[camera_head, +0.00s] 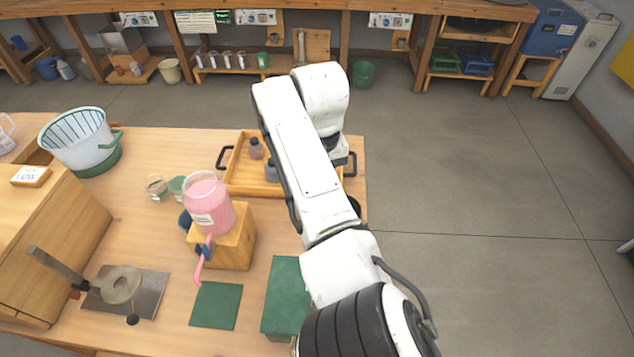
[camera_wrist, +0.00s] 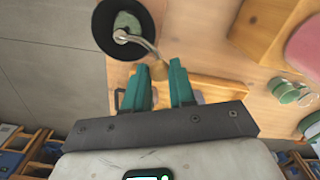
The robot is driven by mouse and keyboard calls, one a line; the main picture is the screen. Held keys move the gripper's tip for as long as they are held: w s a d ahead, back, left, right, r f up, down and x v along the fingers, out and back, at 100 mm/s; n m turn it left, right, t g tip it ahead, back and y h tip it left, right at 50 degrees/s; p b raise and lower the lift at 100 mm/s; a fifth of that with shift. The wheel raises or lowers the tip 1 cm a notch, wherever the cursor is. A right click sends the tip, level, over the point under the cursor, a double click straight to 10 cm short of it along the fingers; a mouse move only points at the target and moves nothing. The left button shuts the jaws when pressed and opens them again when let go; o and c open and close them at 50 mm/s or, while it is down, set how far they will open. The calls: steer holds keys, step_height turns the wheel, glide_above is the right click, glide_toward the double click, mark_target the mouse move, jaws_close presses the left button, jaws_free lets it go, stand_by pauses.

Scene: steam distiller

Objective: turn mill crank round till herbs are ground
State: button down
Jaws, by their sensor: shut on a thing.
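The mill (camera_wrist: 103,32) shows in the wrist view as a round black bowl, with green herbs (camera_wrist: 125,20) inside. Its metal crank (camera_wrist: 143,42) runs from the middle of the bowl out over the rim toward my gripper (camera_wrist: 159,68). My gripper's two teal fingers are shut on the tan crank knob (camera_wrist: 155,71), which shows between them. In the head view my arm hides the gripper and most or all of the mill. How finely the herbs are ground is too small to tell.
A wooden tray (camera_head: 232,183) with dark bottles lies behind my arm. A pink jar (camera_head: 208,205) with a tap stands on a wooden block (camera_head: 237,247) to the left. A white-and-green basket (camera_head: 87,148) stands farther left. Floor (camera_head: 480,200) right of the table is clear.

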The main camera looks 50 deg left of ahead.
steer(key=m, duration=0.1)
steer(key=w+m+b, duration=0.1)
steer(key=m, duration=0.1)
steer(key=shift+w+a+f, duration=0.1)
steer(key=shift+w+a, duration=0.2)
steer(key=shift+w+m+b, duration=0.55)
steer(key=shift+m+b, duration=0.3)
steer(key=shift+m, duration=0.45)
steer(key=c, duration=0.9)
jaws_free()
steer(key=shift+c, duration=0.2)
steer(key=shift+r, duration=0.2)
step_height(320, 180, up, 11)
steer(key=shift+f, duration=0.15)
steer(key=shift+f, duration=0.1)
